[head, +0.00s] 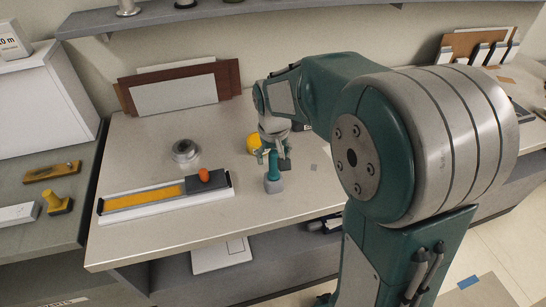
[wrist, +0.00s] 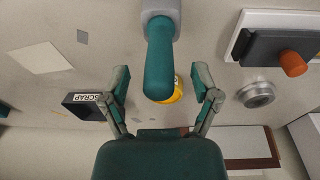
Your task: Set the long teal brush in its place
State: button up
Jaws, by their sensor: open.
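The teal brush (head: 273,168) stands upright on the table with its grey head down, in front of the yellow round object. In the wrist view its teal handle (wrist: 159,60) shows in the middle, with the grey head (wrist: 161,8) at the top edge. My gripper (head: 278,146) is over the brush. In the wrist view my gripper (wrist: 161,73) is open, one finger on each side of the handle with gaps between. I cannot tell how far down the handle the fingertips reach. No spot clearly marked for the brush shows.
A long white tray (head: 108,216) with a yellow strip and an orange-knobbed grey block lies left. A metal round piece (head: 185,151) and a yellow round object (head: 254,142) stand behind. A black SCRAP bin (wrist: 88,106) and a pale square (wrist: 41,58) show in the wrist view.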

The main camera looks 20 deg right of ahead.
notch_tip(320, 180, up, 11)
jog(key=s, duration=0.1)
jog(key=shift+a, duration=0.2)
jog(key=shift+s, duration=0.1)
jog(key=s+t, duration=0.4)
jog(key=s, duration=1.5)
jog(key=shift+s+d+f, duration=0.2)
jog(key=shift+s+f, duration=0.1)
jog(key=shift+f, duration=0.1)
